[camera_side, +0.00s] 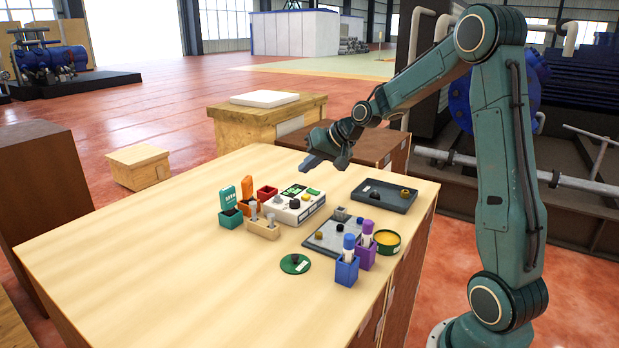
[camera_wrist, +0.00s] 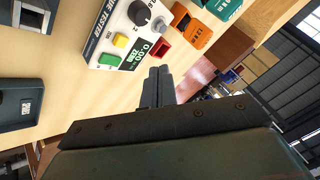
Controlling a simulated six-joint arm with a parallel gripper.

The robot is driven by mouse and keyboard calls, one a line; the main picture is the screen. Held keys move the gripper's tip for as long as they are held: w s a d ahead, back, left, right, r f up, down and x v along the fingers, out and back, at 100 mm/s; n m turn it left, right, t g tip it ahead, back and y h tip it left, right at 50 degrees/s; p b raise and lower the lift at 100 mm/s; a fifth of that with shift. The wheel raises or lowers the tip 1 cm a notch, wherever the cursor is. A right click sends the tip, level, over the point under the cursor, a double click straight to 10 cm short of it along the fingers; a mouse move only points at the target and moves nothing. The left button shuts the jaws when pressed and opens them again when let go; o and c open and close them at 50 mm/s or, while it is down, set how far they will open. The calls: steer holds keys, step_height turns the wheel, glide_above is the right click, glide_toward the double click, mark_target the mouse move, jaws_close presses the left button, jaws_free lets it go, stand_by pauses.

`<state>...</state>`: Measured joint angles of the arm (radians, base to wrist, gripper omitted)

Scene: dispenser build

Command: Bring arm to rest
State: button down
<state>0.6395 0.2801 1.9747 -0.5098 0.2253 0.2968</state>
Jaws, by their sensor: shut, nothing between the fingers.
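My gripper (camera_side: 316,160) is raised above the far side of the wooden table (camera_side: 150,260), beyond the white tester box. In the wrist view its fingers (camera_wrist: 158,85) are together with nothing between them. It touches nothing that I can see. My arm reaches in from the right of the table in the side view.
Below are the white tester box (camera_side: 298,205), green (camera_side: 231,215) and orange (camera_side: 248,196) open boxes, a dark tray (camera_side: 383,194), a grey plate (camera_side: 333,237), blue (camera_side: 347,270) and purple (camera_side: 366,253) holders, and a green disc (camera_side: 295,264). The table's near left is clear.

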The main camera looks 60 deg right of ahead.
steer(key=s+a+r+n+g, duration=0.2)
steer(key=s+a+r+n, duration=0.35)
steer(key=s+a, duration=0.8)
steer(key=s+a+n, duration=0.1)
steer(key=s+a, duration=0.1)
steer(key=s, duration=0.5)
steer(key=s+a+n+g+h, duration=0.1)
steer(key=s+a, duration=0.2)
steer(key=s, duration=0.5)
steer(key=shift+s+a+f, duration=0.15)
steer(key=shift+s+a, duration=0.05)
steer(key=shift+a, duration=0.1)
